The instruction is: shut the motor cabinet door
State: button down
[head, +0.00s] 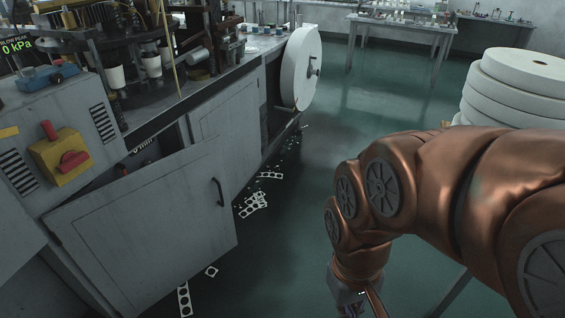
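The grey motor cabinet door (150,232) stands ajar at the lower left, swung out from the machine's front. A dark gap shows above and behind it. Its dark bar handle (219,192) is near its right, free edge. My copper arm comes in from the right and bends down to the floor side. Only the top of my gripper (350,300) shows at the bottom edge, well to the right of the door and apart from it. Its fingers are out of frame, so I cannot see whether they are open.
The machine (100,130) fills the left, with a yellow switch box (62,157) beside the opening. A second grey panel (228,130) is behind the door. Punched scraps (252,204) litter the floor. White rolls (515,85) stand right. The green floor (285,245) between door and arm is mostly clear.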

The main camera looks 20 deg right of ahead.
aim_at(140, 235)
jog(key=z, duration=0.2)
jog(key=i, duration=0.85)
jog(key=u, duration=1.9)
